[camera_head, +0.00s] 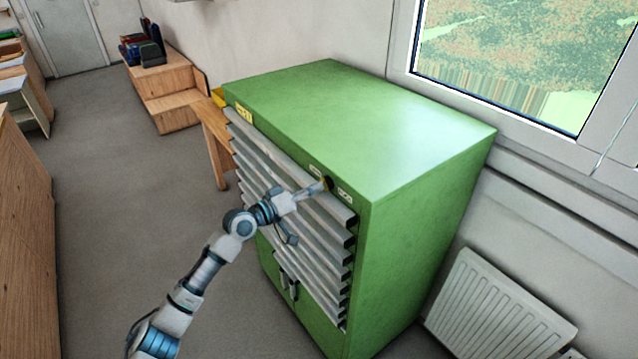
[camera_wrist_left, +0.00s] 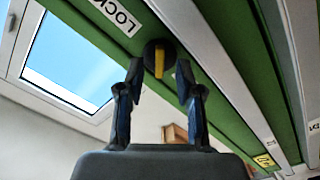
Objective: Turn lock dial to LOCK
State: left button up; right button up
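The lock dial (camera_wrist_left: 160,58) is a round black knob with a yellow pointer bar on the front of the green cabinet (camera_head: 420,240). In the left wrist view the bar runs roughly up and down, and the LOCK label (camera_wrist_left: 118,15) is up and left of the dial. In the head view the dial is mostly hidden by my left gripper (camera_head: 322,186), at the cabinet's top front edge. In the left wrist view my left gripper (camera_wrist_left: 160,68) is open, one fingertip on each side of the dial. Whether the fingertips touch it is unclear. My right gripper is out of view.
Grey slatted drawer fronts (camera_head: 310,225) lie just below the dial on the cabinet's front. A radiator (camera_head: 495,315) and a window (camera_head: 520,60) are on the right. A wooden bench (camera_head: 210,135) stands behind the cabinet. The floor (camera_head: 120,190) on the left is clear.

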pick_arm(q)
jog(key=shift+x, duration=0.85)
jog(key=shift+w+a, duration=0.1)
jog(key=shift+a, duration=0.15)
jog(key=shift+c, duration=0.2)
grip_shut()
jog(key=shift+d, duration=0.1)
